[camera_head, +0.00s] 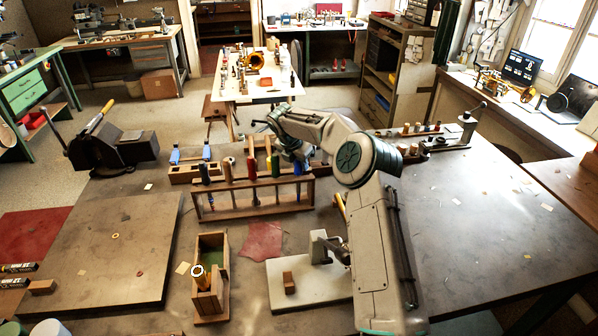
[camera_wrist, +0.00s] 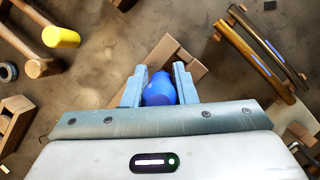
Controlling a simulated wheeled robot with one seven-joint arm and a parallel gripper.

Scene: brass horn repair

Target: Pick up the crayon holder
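My gripper (camera_head: 296,163) is over the right part of a wooden rack (camera_head: 250,211) that holds several tools with coloured handles in the head view. In the wrist view, the two light blue fingers of my gripper (camera_wrist: 160,80) stand on either side of a rounded blue thing (camera_wrist: 160,92). It nearly fills the gap, and I cannot tell whether the fingers press on it. Its lower part is hidden by the gripper body. A wooden piece (camera_wrist: 166,54) lies beyond it. I cannot tell for sure which thing is the crayon holder.
A small wooden box (camera_head: 211,294) stands at the front, right of a large flat board (camera_head: 98,252). A grey plate (camera_head: 318,285) lies nearby. A black vise-like tool (camera_head: 105,146) is at the left. The tabletop at the right (camera_head: 480,215) is mostly clear.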

